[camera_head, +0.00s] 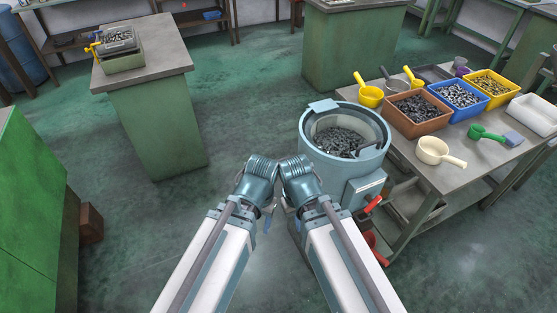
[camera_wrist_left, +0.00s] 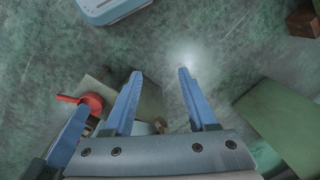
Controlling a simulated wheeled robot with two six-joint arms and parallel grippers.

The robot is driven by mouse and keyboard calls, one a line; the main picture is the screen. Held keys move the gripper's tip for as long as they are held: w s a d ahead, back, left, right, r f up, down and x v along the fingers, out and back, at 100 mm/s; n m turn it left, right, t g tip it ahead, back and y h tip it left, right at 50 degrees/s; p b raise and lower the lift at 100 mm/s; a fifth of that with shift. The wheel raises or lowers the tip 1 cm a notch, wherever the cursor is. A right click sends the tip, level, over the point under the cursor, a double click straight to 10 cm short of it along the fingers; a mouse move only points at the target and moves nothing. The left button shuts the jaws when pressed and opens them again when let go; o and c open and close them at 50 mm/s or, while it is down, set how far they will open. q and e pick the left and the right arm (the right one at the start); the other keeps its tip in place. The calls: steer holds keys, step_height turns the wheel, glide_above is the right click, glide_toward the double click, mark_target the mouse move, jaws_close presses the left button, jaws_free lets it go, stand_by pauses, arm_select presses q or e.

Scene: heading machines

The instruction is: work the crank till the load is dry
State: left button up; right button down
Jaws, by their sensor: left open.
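A round blue-grey drum (camera_head: 305,150) with dark metal pieces (camera_head: 342,138) inside stands right of centre. A red handle (camera_head: 372,205) sticks out of its right side, with another red part (camera_head: 376,250) below it. A red handle also shows in the left wrist view (camera_wrist_left: 88,103). A small green machine (camera_head: 122,60) on the left bench holds grey pieces and has a yellow handle (camera_head: 93,47). My left gripper (camera_wrist_left: 160,74) is open and empty, over the floor in front of the drum. My right gripper is mostly hidden behind its arm.
The right table (camera_head: 465,180) carries brown (camera_head: 417,124), blue (camera_head: 459,106) and yellow bins of parts, plus yellow, cream and green scoops. A green cabinet (camera_head: 30,190) and brown box (camera_head: 90,223) stand at left. The floor between bench and drum is clear.

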arm_select(q)
steer(key=shift+o, duration=0.7)
steer(key=shift+f, duration=0.15)
steer(key=n+t+h+b, duration=0.8)
steer(key=n+h+b, duration=1)
steer(key=n+b, duration=0.8)
glide_toward(280, 162)
steer(key=shift+m, duration=0.8)
steer(key=x, duration=0.3)
steer(key=b+x, duration=0.1)
steer(key=x, duration=0.3)
steer(key=f+b+x, duration=0.1)
steer(key=x, duration=0.2)
steer(key=shift+w+f, duration=0.1)
steer(key=shift+w, duration=0.4)
jaws_close()
